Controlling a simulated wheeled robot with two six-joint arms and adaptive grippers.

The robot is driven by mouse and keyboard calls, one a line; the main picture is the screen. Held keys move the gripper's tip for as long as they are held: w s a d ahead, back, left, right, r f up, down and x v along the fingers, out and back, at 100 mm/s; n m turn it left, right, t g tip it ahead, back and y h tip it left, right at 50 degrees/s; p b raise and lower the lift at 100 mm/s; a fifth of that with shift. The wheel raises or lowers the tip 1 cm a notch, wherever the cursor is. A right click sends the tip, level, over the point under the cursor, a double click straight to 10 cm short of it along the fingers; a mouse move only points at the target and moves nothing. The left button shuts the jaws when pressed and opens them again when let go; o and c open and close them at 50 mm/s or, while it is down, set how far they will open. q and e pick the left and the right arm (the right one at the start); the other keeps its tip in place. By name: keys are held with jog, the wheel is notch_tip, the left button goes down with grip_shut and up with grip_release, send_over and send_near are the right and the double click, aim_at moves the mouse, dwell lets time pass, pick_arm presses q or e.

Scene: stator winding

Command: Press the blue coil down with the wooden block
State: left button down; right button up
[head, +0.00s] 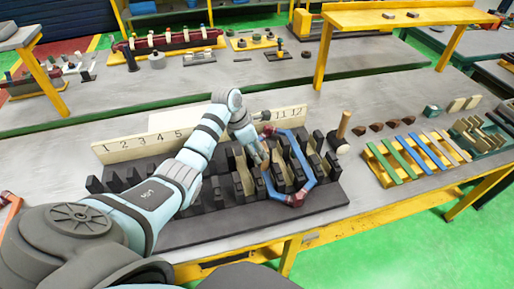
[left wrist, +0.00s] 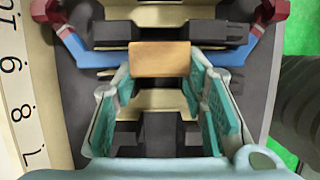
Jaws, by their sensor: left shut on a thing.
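The blue coil (head: 307,163), a six-sided loop with red corners, sits in the right part of the dark slotted stator base (head: 325,196). My left gripper (head: 258,157) is over the slots at the coil's left side. In the left wrist view, my left gripper (left wrist: 160,78) is shut on the tan wooden block (left wrist: 160,58), held between its fingertips. There the blue coil (left wrist: 90,57) runs sideways behind the block, its red corners at both sides. The block hides the coil's middle, and I cannot tell whether they touch. My right gripper is not in view.
A numbered board (head: 140,146) stands along the back of the base. A mallet (head: 341,132) stands right of it. A yellow rack (head: 385,180) with coloured strips, brown wedges (head: 376,127) and small blocks lie further right.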

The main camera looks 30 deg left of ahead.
pick_arm(q)
jog(key=shift+f, duration=0.4)
dwell(0.3)
notch_tip(320, 180, up, 12)
jog(key=shift+f, duration=0.2)
dwell(0.6)
